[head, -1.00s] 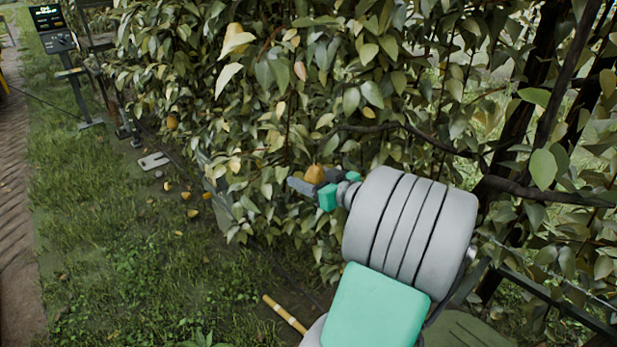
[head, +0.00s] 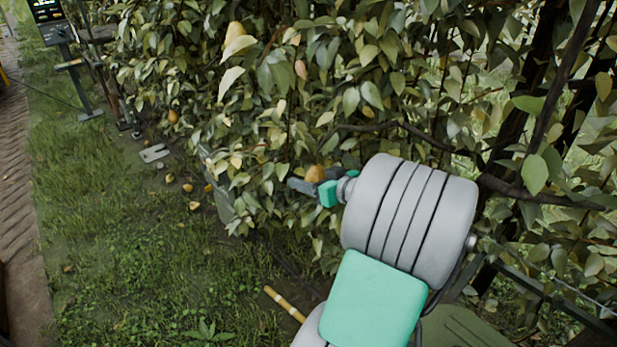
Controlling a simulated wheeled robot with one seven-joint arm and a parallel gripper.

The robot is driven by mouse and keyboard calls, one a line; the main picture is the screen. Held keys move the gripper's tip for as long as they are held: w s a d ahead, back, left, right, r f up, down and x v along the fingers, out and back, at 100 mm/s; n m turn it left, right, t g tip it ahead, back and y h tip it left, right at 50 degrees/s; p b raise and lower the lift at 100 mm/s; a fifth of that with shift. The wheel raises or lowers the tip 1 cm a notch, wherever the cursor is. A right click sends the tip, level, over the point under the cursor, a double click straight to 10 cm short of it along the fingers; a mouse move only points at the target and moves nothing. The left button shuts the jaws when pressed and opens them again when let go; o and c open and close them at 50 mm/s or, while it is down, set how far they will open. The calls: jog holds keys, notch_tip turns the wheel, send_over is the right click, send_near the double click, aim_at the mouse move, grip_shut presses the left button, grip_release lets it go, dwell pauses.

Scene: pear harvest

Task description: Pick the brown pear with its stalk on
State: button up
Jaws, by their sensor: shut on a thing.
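The brown pear (head: 315,173) sits at the end of my arm, in front of the leafy hedge near the middle of the head view. My gripper (head: 312,184) is shut on it, with dark fingers on both sides and teal parts behind them. The lower part of the pear is hidden by the near finger. I cannot make out its stalk or whether it still hangs from a branch.
A yellow pear (head: 234,33) hangs higher in the leaves, and an orange-brown pear (head: 173,116) hangs low at the left. Several fallen fruits (head: 187,187) lie on the grass. A dark branch (head: 560,197) crosses at the right. A post with a screen (head: 47,12) stands at upper left.

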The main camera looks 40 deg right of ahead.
jog(key=shift+s+a+r+p, duration=0.1)
jog(key=shift+s+r+p, duration=0.1)
jog(key=shift+p, duration=0.3)
jog(key=shift+s+a+m+g+p, duration=0.25)
jog(key=shift+g+p, duration=0.25)
jog(key=shift+p, duration=0.25)
jog(key=shift+f, duration=0.2)
jog(key=shift+r+p, duration=0.1)
jog(key=shift+p, duration=0.25)
jog(key=shift+s+r+g+p, duration=0.1)
jog(key=shift+s+g+p, duration=0.05)
jog(key=shift+g+p, duration=0.15)
jog(key=shift+s+a+m+g+y+p, duration=0.2)
jog(key=shift+m+g+y+p, duration=0.15)
jog(key=shift+p, duration=0.4)
jog(key=shift+s+a, duration=0.1)
jog(key=shift+s, duration=0.05)
jog(key=shift+f, duration=0.2)
jog(key=shift+s+a+r+g+p, duration=0.15)
jog(key=shift+r+g+p, duration=0.15)
jog(key=shift+p, duration=0.6)
